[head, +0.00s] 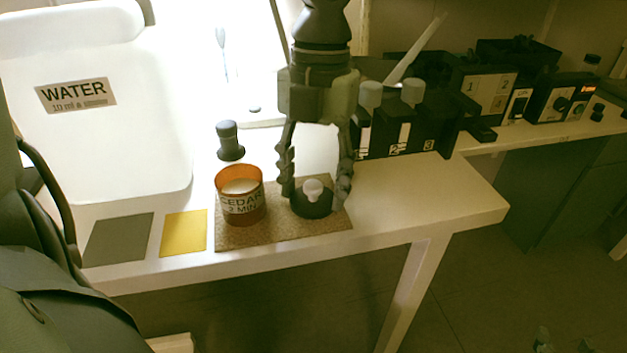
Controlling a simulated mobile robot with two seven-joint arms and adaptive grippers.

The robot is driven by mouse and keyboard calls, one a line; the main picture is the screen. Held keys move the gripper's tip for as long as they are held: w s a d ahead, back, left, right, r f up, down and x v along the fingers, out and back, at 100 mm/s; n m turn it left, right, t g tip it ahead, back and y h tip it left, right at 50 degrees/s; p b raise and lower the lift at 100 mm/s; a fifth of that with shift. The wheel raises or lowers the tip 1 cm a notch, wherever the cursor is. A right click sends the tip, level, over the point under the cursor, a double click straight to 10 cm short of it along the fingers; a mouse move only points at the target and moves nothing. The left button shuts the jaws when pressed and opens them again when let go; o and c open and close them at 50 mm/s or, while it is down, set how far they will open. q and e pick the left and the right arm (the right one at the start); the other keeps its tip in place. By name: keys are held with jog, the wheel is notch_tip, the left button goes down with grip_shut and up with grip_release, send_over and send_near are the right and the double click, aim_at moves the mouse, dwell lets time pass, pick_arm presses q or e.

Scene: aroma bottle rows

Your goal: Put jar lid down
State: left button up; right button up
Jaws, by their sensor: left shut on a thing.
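The jar lid (313,207) is a round dark piece with a pale knob, at the right part of the brown cork mat (237,238). My left gripper (316,190) comes down from above, its two fingers on either side of the lid and shut on it. The lid is at or very close to the mat; I cannot tell if it touches. An open amber jar (229,219) labelled CEDAR 2 MIN stands upright on the left part of the mat, with pale contents. The lid is apart from the jar. My right gripper is not in view.
Yellow (183,233) and grey-green (118,240) squares lie left of the mat. A small dark bottle (230,141) stands behind the jar. A WATER container (110,150) stands at left; a black numbered rack (425,130) is behind right. The table's right end (440,195) is clear.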

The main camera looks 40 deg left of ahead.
jog(key=shift+a+r, duration=0.1)
pick_arm(q)
jog(key=shift+f, duration=0.15)
jog(key=o, duration=0.9)
jog(key=shift+o, duration=0.2)
pick_arm(e)
jog(key=shift+w+a+r+t+y, duration=0.3)
jog(key=shift+a+r+t+y, duration=0.1)
jog(key=shift+a+r, duration=0.35)
jog(key=shift+d, duration=0.2)
